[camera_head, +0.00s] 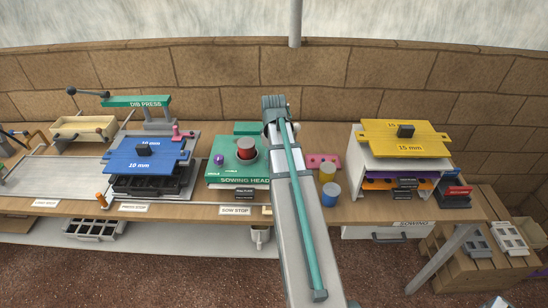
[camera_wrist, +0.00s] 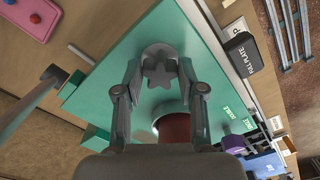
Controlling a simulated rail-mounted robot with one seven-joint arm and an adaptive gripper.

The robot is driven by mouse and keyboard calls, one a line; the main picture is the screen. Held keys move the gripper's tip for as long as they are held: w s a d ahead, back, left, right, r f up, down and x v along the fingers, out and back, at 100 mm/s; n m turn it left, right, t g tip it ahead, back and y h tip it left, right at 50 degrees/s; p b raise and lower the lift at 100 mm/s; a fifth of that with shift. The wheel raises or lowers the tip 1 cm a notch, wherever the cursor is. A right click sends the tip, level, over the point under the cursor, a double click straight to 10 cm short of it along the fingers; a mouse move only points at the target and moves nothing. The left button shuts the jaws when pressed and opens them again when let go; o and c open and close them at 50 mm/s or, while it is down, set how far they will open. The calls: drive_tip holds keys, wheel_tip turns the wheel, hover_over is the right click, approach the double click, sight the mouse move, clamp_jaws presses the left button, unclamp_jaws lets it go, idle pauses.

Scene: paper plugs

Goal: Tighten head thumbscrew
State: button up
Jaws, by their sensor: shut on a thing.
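The head thumbscrew (camera_wrist: 158,73) is a grey star-shaped knob on top of the green sowing head (camera_wrist: 108,72) in the wrist view. My gripper (camera_wrist: 160,66) has a fingertip on each side of the knob and is shut on it. The sowing head also shows in the head view (camera_head: 222,178), left of my arm. There my arm hides the thumbscrew, and my fingertips cannot be made out. A red-topped cylinder (camera_wrist: 174,128) on the sowing head stands close to my gripper in the wrist view.
A purple knob (camera_head: 219,159) sits at the sowing head's left. A blue 10 mm plate (camera_head: 146,160) on a black tray stands farther left. Yellow and blue cups (camera_head: 330,196), a pink plate (camera_head: 315,161) and a yellow 15 mm plate (camera_head: 380,142) on a rack stand to my arm's right.

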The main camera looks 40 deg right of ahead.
drive_tip(key=m+p, duration=0.2)
drive_tip(key=m, duration=0.5)
drive_tip(key=shift+r, duration=0.1)
drive_tip(key=m+p, duration=0.1)
drive_tip(key=m, duration=0.7)
drive_tip(key=o, duration=1.1)
drive_tip(key=shift+p, duration=0.35)
drive_tip(key=shift+r+p, duration=1.35)
drive_tip(key=shift+r, duration=0.6)
